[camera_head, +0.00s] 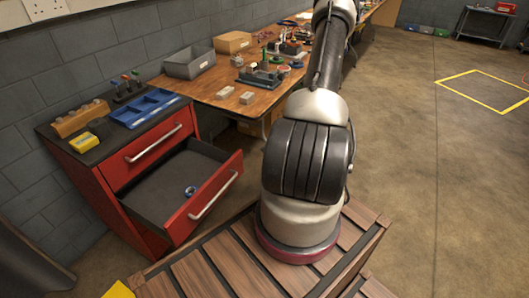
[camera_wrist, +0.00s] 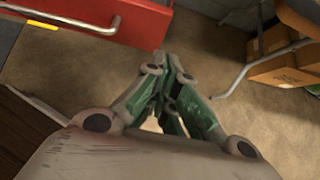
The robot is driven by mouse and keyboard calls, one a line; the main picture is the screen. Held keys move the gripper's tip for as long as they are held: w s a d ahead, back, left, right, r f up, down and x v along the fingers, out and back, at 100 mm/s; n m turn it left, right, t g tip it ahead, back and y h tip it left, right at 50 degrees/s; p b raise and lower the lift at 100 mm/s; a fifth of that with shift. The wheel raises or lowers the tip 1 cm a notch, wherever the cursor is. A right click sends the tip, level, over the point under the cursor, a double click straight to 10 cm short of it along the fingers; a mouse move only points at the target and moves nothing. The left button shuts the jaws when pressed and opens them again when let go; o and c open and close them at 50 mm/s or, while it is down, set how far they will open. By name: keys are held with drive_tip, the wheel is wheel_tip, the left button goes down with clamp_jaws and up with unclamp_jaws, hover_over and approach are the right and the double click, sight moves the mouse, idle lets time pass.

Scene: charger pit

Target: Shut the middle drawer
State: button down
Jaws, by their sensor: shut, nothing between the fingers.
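The red drawer cabinet (camera_head: 90,172) stands at the left in the head view. Its middle drawer (camera_head: 222,191) is pulled well out, with a silver bar handle and a small blue-and-white ring (camera_head: 191,191) lying inside. The top drawer (camera_head: 150,158) above it is shut. In the wrist view a red drawer front (camera_wrist: 150,24) with a silver handle (camera_wrist: 88,26) fills the upper left. My gripper (camera_wrist: 172,76) has its fingers together and empty, below the right end of that front; whether it touches is unclear. The head view does not show my gripper.
A wooden workbench (camera_head: 190,88) with a grey bin (camera_head: 189,63) and tools adjoins the cabinet. A blue tray (camera_head: 145,107) lies on the cabinet top. Cardboard boxes (camera_wrist: 278,62) stand under the bench. Open concrete floor (camera_head: 400,150) lies to the right.

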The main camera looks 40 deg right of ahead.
drive_tip(key=w+a+f, duration=0.3)
drive_tip(key=w+f, duration=0.2)
drive_tip(key=w, duration=0.4)
drive_tip(key=shift+a+f, duration=0.15)
drive_tip(key=shift+f, duration=0.1)
drive_tip(key=shift+w, duration=0.1)
